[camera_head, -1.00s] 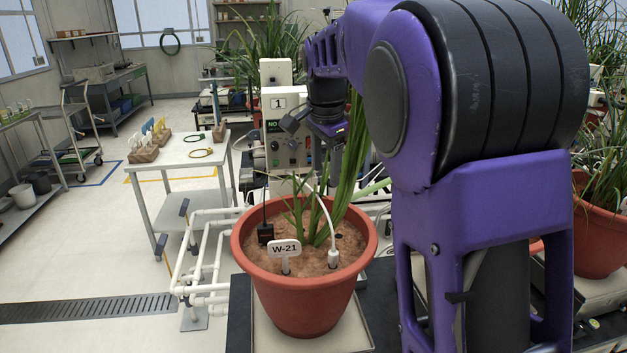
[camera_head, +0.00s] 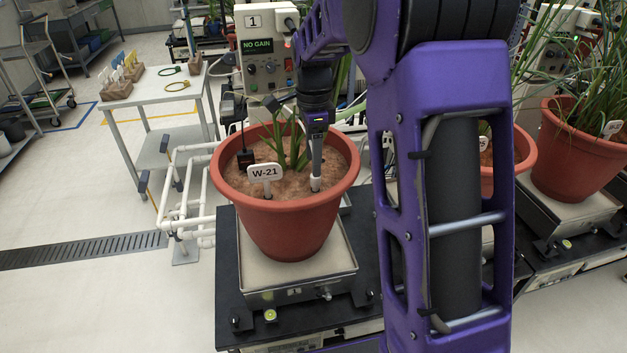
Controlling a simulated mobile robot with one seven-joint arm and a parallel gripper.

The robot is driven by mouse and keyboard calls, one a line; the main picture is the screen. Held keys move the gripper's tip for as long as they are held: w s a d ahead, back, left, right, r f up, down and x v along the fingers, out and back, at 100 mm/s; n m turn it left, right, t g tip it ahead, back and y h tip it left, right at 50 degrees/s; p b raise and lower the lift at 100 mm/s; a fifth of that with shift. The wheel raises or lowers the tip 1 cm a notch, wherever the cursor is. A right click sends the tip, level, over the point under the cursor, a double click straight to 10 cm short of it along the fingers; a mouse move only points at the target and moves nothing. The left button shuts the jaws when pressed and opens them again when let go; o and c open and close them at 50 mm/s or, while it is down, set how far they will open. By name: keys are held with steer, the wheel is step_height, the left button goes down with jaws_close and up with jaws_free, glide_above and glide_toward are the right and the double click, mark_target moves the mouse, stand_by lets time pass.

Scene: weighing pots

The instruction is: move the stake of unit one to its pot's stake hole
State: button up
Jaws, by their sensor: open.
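Unit one's red pot (camera_head: 300,225) stands on a scale with a pale plate (camera_head: 252,262). It holds brown soil and a green plant (camera_head: 290,145). A white stake (camera_head: 316,184) stands in the soil at the right of the pot; an earlier frame shows a thin white tube on it. My gripper (camera_head: 317,158) points down right at this stake, with its jaws open. The fingers hide the stake's upper part, and I cannot tell whether they touch it. The stake hole cannot be made out.
A white W-21 tag (camera_head: 265,173) and a black sensor (camera_head: 245,159) stand in the soil left of the stake. The unit one box (camera_head: 265,50), reading NO GAIN, is behind. White pipes (camera_head: 190,190) run left of the pot. Another potted plant (camera_head: 580,150) is at right.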

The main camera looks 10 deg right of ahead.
mark_target(313, 178)
step_height(313, 178, down, 6)
steer(key=shift+f+b, duration=0.1)
steer(key=shift+b, duration=0.3)
jaws_close()
